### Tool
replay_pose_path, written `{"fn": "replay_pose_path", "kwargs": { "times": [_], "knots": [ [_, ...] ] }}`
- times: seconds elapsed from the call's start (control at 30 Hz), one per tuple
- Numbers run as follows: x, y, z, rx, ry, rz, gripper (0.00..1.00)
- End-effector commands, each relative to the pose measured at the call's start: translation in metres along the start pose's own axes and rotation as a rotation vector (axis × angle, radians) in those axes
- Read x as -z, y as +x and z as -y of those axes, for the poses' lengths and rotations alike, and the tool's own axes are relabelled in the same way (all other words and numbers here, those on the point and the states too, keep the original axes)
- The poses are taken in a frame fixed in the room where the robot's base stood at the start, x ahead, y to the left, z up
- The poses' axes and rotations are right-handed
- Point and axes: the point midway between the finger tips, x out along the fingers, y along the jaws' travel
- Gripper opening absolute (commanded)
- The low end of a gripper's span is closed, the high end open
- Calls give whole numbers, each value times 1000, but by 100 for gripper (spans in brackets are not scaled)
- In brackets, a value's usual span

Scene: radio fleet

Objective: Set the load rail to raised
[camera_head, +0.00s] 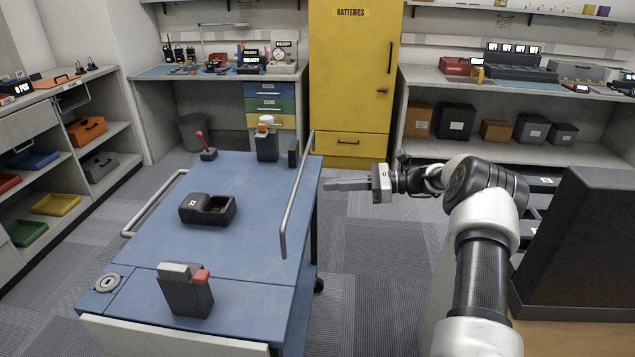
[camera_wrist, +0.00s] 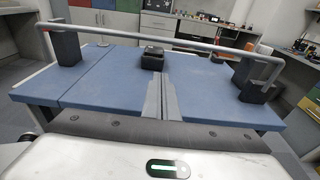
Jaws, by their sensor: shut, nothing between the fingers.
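A grey tubular rail (camera_head: 296,195) runs along the right side of the blue-topped cart (camera_head: 240,245). I take it for the load rail. In the wrist view the rail (camera_wrist: 160,38) crosses the picture, with its ends bent downward, and appears above the cart top (camera_wrist: 110,85). I cannot tell its exact setting. My gripper (camera_head: 326,185) is to the right of the rail, beside the cart's right edge, and looks apart from it. In the wrist view its fingers (camera_wrist: 160,88) are together and empty, pointing toward the cart below the rail.
On the cart are a dark open bin (camera_head: 208,210), a dark box with a red top part (camera_head: 187,290), another box (camera_head: 266,143) and a red lever (camera_head: 202,143). A second rail (camera_head: 155,203) is on the left side. Floor is clear right of the cart.

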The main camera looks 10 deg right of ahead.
Motion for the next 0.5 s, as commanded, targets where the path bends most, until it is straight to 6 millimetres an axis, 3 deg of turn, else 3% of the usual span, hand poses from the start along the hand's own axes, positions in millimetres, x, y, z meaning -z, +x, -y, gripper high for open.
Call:
{"fn": "replay_pose_path", "kwargs": {
  "times": [0.2, 0.5],
  "knots": [
    [0, -22, 0, 1, 0, 0, 0],
    [1, -24, 0, 0, 1, -1, 0]
  ]
}}
